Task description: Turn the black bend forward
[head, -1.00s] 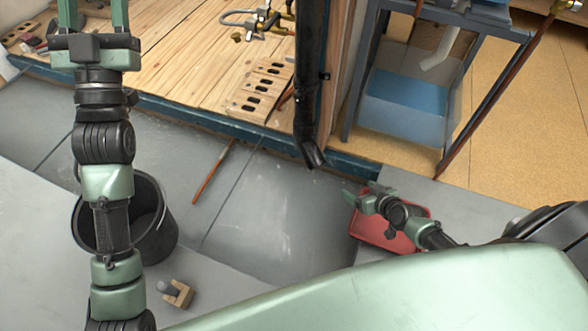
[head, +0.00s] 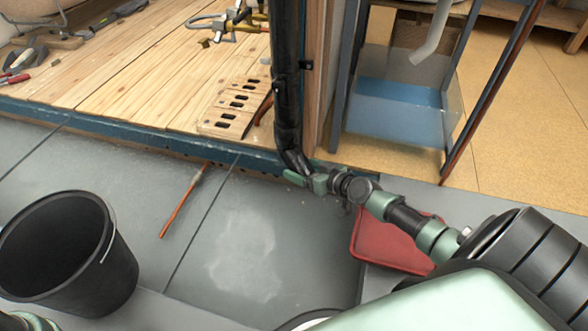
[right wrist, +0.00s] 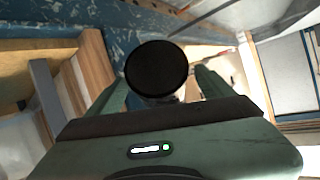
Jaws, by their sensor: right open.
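The black bend (head: 292,155) is at the foot of the upright black downpipe (head: 286,70) and slants down to the right in the head view. My right gripper (head: 299,178) is at its lower end, low over the grey floor. In the right wrist view, the bend's dark round end (right wrist: 157,72) lies between the two green fingers of the open gripper. I cannot tell whether the fingers touch it. My left gripper is out of view.
A black bucket (head: 70,255) stands at the left. A thin orange stick (head: 183,203) lies on the floor. A red tray (head: 385,248) is under my right arm.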

